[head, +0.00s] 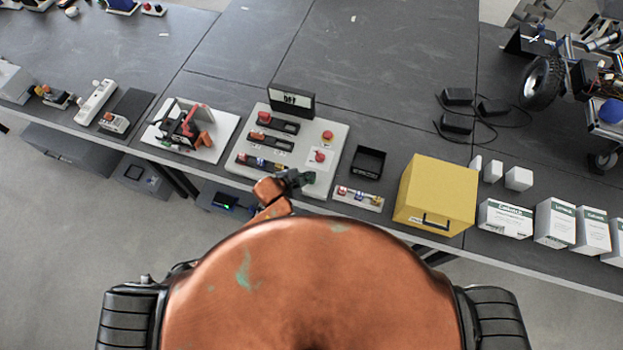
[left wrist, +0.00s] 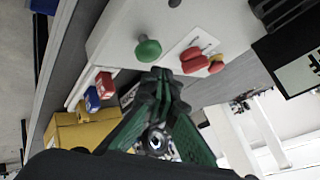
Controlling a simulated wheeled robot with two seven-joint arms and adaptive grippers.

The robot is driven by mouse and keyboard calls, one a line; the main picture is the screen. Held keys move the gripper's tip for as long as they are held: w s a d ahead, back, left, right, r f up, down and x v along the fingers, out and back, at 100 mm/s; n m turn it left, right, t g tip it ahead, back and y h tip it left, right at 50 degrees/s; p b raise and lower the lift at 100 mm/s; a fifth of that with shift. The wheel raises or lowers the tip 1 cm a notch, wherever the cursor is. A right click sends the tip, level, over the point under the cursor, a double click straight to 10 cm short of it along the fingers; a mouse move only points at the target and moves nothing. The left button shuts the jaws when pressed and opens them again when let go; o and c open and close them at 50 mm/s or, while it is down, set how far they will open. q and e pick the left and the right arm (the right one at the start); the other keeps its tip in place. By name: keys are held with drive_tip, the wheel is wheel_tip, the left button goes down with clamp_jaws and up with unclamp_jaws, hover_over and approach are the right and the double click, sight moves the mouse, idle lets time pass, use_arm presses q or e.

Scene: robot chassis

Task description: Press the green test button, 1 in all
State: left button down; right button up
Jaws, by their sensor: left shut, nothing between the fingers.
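The green test button (left wrist: 148,50) is a round, domed knob on the white panel (left wrist: 118,28) in the left wrist view. My left gripper (left wrist: 160,80) is shut and empty, with its fingertips just below the button in that picture. A small gap seems to show between them; contact cannot be told for sure. In the head view, my left gripper (head: 300,180) is over the front edge of the panel (head: 334,136) and hides the area around the green button. My right gripper is not in view.
Red buttons (head: 320,156) and switch modules (head: 262,162) sit on the same panel, close to the gripper. A black tray (head: 368,161), a small connector strip (head: 358,198) and a yellow box (head: 436,192) stand to the right.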

use_arm(q)
drive_tip(key=shift+f, duration=0.15)
idle(0.6)
drive_tip(key=shift+f, duration=0.25)
drive_tip(key=shift+f, duration=0.7)
idle(0.7)
drive_tip(key=shift+r, duration=0.1)
drive_tip(key=shift+r+p, duration=0.9)
drive_tip(key=shift+r, duration=0.1)
wheel_tip(320, 180, up, 5)
drive_tip(key=p, duration=0.5)
drive_tip(key=shift+r, duration=0.1)
